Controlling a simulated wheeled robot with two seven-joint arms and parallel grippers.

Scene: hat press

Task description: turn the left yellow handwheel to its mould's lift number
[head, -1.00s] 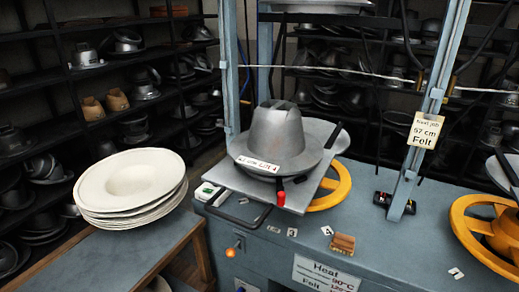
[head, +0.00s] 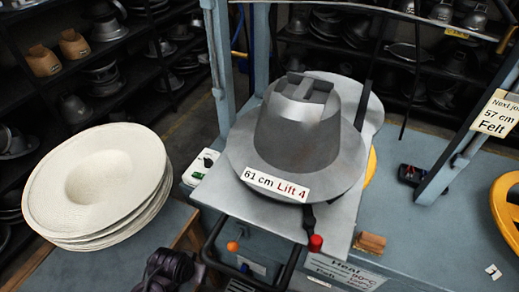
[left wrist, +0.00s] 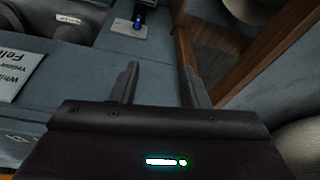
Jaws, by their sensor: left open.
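The grey metal mould (head: 297,125) sits on a metal plate (head: 225,200); its label (head: 275,185) reads "61 cm Lift 4". The left yellow handwheel (head: 371,165) is mostly hidden behind the mould and plate; only a sliver of its rim shows at their right. Its number markings cannot be seen. My left gripper (left wrist: 160,85) is open and empty in the left wrist view, over the gap between the blue-grey bench and a wooden edge. A dark part of my left arm shows at the bottom of the head view, left of the black bar handle. My right gripper is not in view.
A stack of pale felt hat bodies (head: 100,185) stands on the left table. The plate's red knob (head: 315,242) and black handle (head: 212,240) stick out in front. Another yellow handwheel (head: 507,212) is at far right. A blue upright (head: 465,160) stands between.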

